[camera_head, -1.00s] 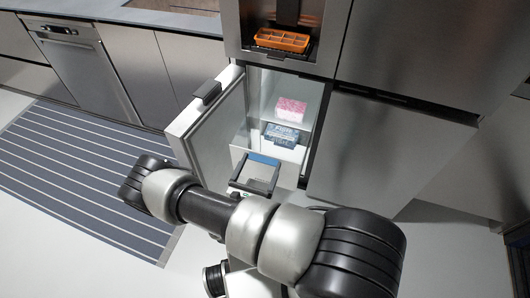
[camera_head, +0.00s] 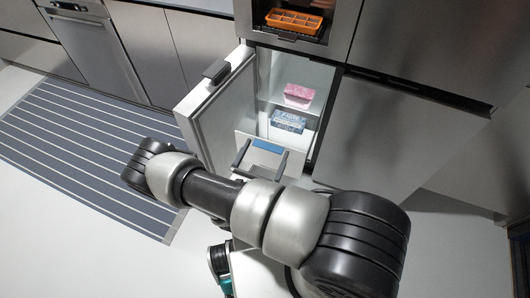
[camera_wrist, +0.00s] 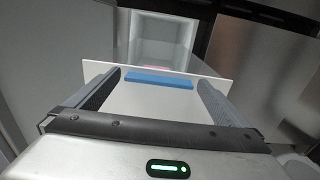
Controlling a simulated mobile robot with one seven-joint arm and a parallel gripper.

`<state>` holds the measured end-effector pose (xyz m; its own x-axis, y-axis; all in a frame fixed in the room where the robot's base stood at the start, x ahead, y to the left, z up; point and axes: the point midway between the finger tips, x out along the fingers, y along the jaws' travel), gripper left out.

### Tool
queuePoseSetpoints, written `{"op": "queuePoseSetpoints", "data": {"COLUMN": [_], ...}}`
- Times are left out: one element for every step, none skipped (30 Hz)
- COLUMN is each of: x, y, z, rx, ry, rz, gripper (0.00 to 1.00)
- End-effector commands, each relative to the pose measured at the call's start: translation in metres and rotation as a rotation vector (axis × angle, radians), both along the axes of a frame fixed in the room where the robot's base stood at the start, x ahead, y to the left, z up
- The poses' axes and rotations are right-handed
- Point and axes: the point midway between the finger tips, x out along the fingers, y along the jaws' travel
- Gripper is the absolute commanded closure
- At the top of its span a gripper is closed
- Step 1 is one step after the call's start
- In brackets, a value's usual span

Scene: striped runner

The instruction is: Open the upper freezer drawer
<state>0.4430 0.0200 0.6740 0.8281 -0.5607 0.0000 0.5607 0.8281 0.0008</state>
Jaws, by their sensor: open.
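The freezer compartment stands open, its door (camera_head: 218,110) swung out to the left. Inside, low down, is a drawer with a plain white front (camera_head: 300,163) and a blue strip (camera_head: 268,146) near its top edge. In the wrist view the white front (camera_wrist: 150,105) and its blue strip (camera_wrist: 160,80) fill the space ahead. My gripper (camera_head: 266,147) is open and empty in front of the drawer front. Its two fingers (camera_wrist: 160,76) flank the blue strip, one on each side; whether they touch the front cannot be told. How far the drawer is out is unclear.
A pink box (camera_head: 298,96) and a blue box (camera_head: 289,122) sit inside the freezer above the drawer front. An orange tray (camera_head: 294,20) rests in the dispenser niche above. A striped runner (camera_head: 85,150) lies on the floor at left. A closed steel door (camera_head: 395,135) is at right.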

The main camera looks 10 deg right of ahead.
Motion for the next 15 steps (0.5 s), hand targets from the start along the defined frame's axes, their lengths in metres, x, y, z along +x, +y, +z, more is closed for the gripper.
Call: {"op": "queuePoseSetpoints", "data": {"x": [-0.001, -0.003, -0.006, -0.008, -0.012, -0.018, -0.022, -0.028, -0.035, -0.041, -0.048, -0.056, -0.063, -0.069, -0.077], "y": [0.001, 0.002, 0.005, 0.007, 0.009, 0.013, 0.016, 0.02, 0.026, 0.03, 0.034, 0.04, 0.044, 0.048, 0.054], "z": [0.0, 0.0, 0.0, 0.0, -0.001, 0.0, 0.0, 0.0, 0.0, -0.001, -0.001, -0.001, -0.001, -0.001, -0.001], "rx": [0.0, 0.001, 0.001, 0.001, 0.001, 0.0, 0.0, 0.001, 0.001, 0.001, 0.001, 0.002, 0.001, 0.001, 0.001], "ry": [0.0, 0.001, 0.001, 0.002, 0.003, 0.002, 0.002, 0.003, 0.002, 0.002, 0.003, 0.002, 0.002, 0.002, 0.002], "rz": [0.001, 0.001, 0.002, 0.003, 0.003, 0.003, 0.004, 0.005, 0.005, 0.005, 0.005, 0.005, 0.005, 0.005, 0.005], "gripper": [0.0, 0.0, 0.0, 0.0, 0.0, 0.0, 0.0, 0.0, 0.0, 0.0, 0.0, 0.0, 0.0, 0.0, 0.0]}}
